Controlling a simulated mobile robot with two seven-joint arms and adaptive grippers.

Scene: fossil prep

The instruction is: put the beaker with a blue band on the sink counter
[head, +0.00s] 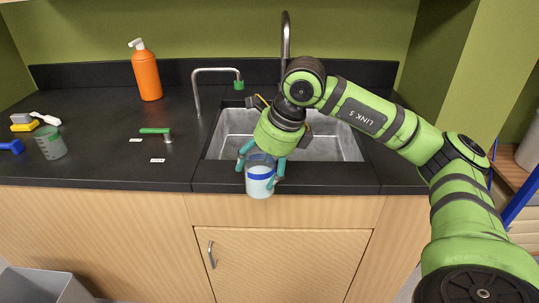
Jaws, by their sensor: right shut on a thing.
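The beaker with a blue band (260,182) is held in my right gripper (261,172), whose teal fingers close around its sides. The beaker is upright, in front of the sink's front edge in the picture. I cannot tell whether its base touches anything. The sink counter (110,110) is a black top around a metal sink (335,145). My arm hides part of the sink and the tap behind it. My left gripper is not in view.
The counter's left-middle front is mostly clear. A grey bin (45,287) stands below.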

